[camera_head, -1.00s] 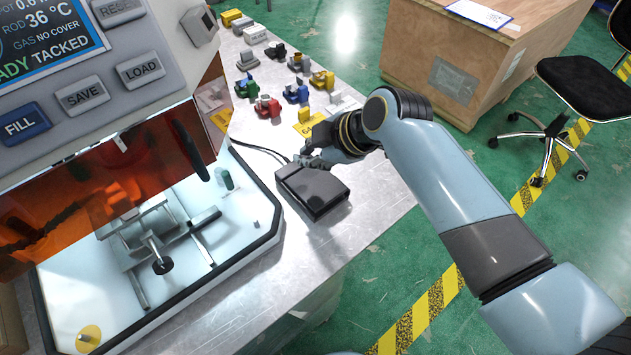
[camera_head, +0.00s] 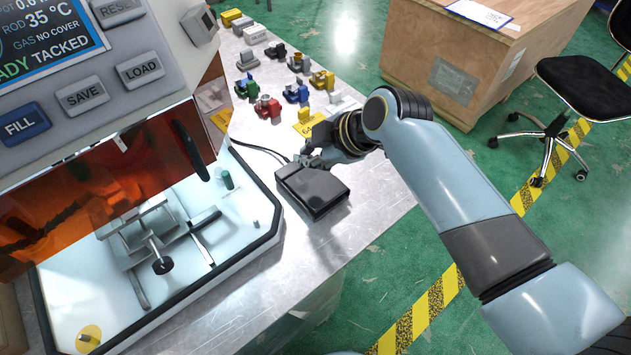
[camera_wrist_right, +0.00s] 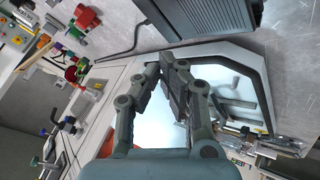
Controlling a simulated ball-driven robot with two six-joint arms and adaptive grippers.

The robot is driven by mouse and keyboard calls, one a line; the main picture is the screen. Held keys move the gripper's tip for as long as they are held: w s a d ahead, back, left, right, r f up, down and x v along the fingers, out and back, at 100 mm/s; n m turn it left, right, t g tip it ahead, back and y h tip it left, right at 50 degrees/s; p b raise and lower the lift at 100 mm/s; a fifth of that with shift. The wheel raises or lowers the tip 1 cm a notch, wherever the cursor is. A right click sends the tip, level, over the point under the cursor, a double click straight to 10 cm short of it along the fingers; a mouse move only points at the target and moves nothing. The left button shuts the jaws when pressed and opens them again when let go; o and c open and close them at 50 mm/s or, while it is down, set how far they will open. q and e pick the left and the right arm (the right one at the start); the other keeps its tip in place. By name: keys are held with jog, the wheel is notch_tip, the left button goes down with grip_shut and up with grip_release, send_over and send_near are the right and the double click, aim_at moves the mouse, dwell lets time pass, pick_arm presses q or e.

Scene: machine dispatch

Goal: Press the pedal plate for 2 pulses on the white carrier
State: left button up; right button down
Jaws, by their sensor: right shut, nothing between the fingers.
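The black pedal (camera_head: 312,190) lies on the metal bench right of the machine, its cable running back left. Part of it also shows at the top of the wrist view (camera_wrist_right: 205,15). My right gripper (camera_head: 308,160) is shut and empty at the pedal's far edge, close over it; I cannot tell whether it touches the plate. Its shut fingers show in the wrist view (camera_wrist_right: 168,72). A whitish clamped fixture (camera_head: 150,225) stands inside the machine; I cannot tell whether a white carrier is in it. A small white piece (camera_head: 341,104) lies on the bench. My left gripper is not in view.
The machine's screen (camera_head: 50,45) reads "TACKED" and "ROD 35 °C". An orange shield (camera_head: 100,190) hangs over the chamber. Several coloured parts, including a red one (camera_head: 267,107), stand at the back of the bench. Bare bench (camera_head: 350,225) lies right of the pedal.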

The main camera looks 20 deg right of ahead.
jog(key=r+p, duration=0.1)
jog(key=r, duration=0.1)
jog(key=r+p, duration=0.1)
jog(key=r, duration=0.1)
jog(key=shift+w+a, duration=0.15)
jog(key=shift+w, duration=0.05)
jog(key=shift+f, duration=0.2)
jog(key=b, duration=0.7)
send_over(312, 185)
notch_tip(312, 185, down, 8)
jog(key=shift+r, duration=0.25)
jog(key=shift+f+b, duration=0.35)
jog(key=shift+f, duration=0.15)
jog(key=shift+f, duration=0.15)
dwell(0.3)
jog(key=shift+f, duration=0.25)
